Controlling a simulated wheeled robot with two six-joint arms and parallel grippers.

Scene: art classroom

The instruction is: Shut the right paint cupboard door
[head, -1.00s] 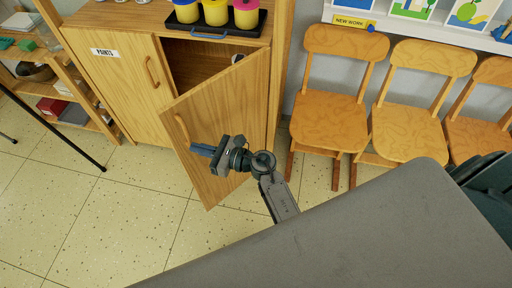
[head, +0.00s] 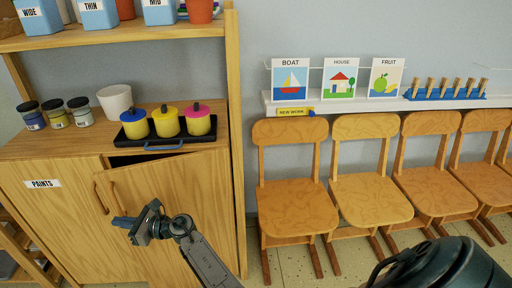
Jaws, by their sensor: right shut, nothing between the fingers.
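The paint cupboard (head: 40,215) stands at the left, with a "PAINTS" label on its left door. The right paint cupboard door (head: 205,205), hinged on its right side, is slightly ajar. A dark gap shows along its top edge near the free side. Its curved handle (head: 112,196) is beside the left door's handle (head: 100,198). My right gripper (head: 122,222) is shut and empty in front of the right door, just below its handle. I cannot tell whether it touches the door. My left gripper is not in view.
On the cupboard top are a black tray (head: 186,142) with blue, yellow and pink-lidded pots, small jars (head: 54,114) and a white pot (head: 116,101). A wooden post (head: 236,120) and chairs (head: 292,198) stand to the right. Picture cards (head: 290,78) sit on a ledge.

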